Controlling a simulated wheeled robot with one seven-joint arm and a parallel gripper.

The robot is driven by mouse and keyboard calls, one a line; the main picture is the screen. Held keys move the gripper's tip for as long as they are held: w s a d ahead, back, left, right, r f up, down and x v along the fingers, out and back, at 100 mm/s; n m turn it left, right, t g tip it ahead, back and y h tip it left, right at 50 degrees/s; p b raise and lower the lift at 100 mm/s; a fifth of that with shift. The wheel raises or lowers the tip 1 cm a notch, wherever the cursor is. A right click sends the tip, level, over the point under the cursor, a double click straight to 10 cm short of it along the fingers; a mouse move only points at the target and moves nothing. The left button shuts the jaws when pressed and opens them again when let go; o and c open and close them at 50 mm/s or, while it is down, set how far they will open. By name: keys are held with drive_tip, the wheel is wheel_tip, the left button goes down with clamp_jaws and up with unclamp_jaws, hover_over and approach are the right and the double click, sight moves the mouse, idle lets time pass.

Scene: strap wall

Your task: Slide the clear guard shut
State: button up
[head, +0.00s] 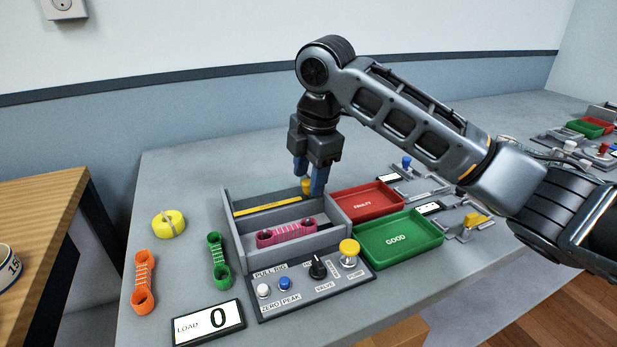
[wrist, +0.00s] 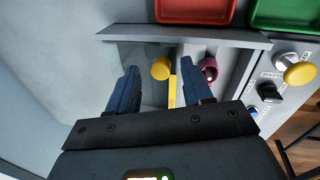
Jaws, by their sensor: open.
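The clear guard is hard to see; its yellow edge strip (head: 267,206) runs along the back part of the grey pull rig (head: 234,232). The strip also shows in the wrist view (wrist: 172,92). A yellow knob (head: 306,186) stands near the strip's right end. My gripper (head: 309,184) points down and is open, with its blue fingers on either side of the knob. In the wrist view the knob (wrist: 161,68) lies between the fingertips, with gaps on both sides. A pink strap (head: 286,232) lies uncovered in the front channel.
A red tray (head: 368,201) and a green tray (head: 398,240) stand right of the rig. A control panel (head: 318,283) with knobs is in front. Orange (head: 143,281) and green (head: 218,259) straps and a yellow roll (head: 168,223) lie left. A display (head: 208,323) reads 0.

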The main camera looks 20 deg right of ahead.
drive_tip(key=shift+w+f, duration=0.1)
drive_tip(key=shift+f, duration=0.5)
clamp_jaws()
idle(0.3)
